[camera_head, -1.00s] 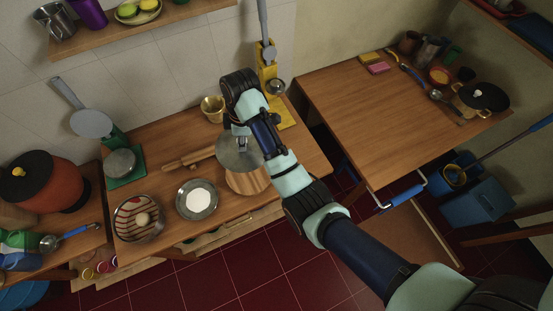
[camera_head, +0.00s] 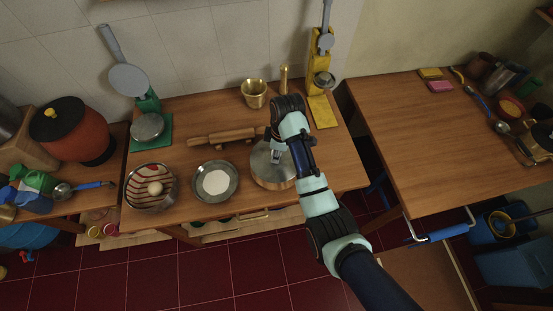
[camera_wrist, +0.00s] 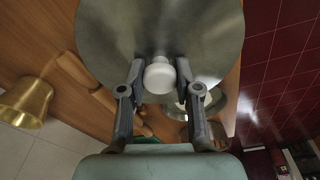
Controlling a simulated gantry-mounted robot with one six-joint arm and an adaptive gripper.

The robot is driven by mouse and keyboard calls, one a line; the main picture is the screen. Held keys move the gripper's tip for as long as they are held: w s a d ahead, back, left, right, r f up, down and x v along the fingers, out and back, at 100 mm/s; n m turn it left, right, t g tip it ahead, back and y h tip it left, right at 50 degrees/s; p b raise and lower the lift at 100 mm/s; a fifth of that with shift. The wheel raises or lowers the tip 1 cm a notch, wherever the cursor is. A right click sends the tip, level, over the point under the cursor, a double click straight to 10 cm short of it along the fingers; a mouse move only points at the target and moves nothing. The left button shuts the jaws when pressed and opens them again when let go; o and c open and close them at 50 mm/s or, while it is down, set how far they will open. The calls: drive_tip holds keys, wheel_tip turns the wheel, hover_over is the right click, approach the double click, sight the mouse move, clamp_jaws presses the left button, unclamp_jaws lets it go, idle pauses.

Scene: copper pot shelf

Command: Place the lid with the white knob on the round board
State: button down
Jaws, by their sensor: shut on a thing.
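The lid (camera_head: 268,168) is a round grey metal disc. In the wrist view (camera_wrist: 110,35) it fills the top of the picture, with its white knob (camera_wrist: 160,76) between my fingers. My gripper (camera_head: 276,152) is shut on the knob and holds the lid roughly level. The round board (camera_head: 275,188) is wooden and lies under the lid on the worktable. Only a thin part of its near edge shows. I cannot tell whether the lid touches the board.
A rolling pin (camera_head: 222,137) lies just left of the lid. A plate of white flour (camera_head: 216,182) and a striped bowl (camera_head: 151,187) stand farther left. A brass mortar (camera_head: 254,93) and a yellow press (camera_head: 320,75) stand behind. The right table (camera_head: 410,140) has clear space.

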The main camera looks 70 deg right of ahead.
wheel_tip(320, 180, down, 4)
drive_tip(key=shift+f+b, duration=0.1)
drive_tip(key=shift+b, duration=0.35)
drive_tip(key=shift+f, duration=0.1)
drive_tip(key=c, duration=0.8)
unclamp_jaws()
drive_tip(key=r+p, duration=0.1)
drive_tip(key=r, duration=0.3)
drive_tip(key=s+r+p, duration=0.1)
drive_tip(key=r, duration=0.3)
drive_tip(key=r+p, duration=0.2)
drive_tip(key=r, duration=0.2)
drive_tip(key=shift+s+d+r, duration=0.15)
drive_tip(key=shift+s, duration=0.05)
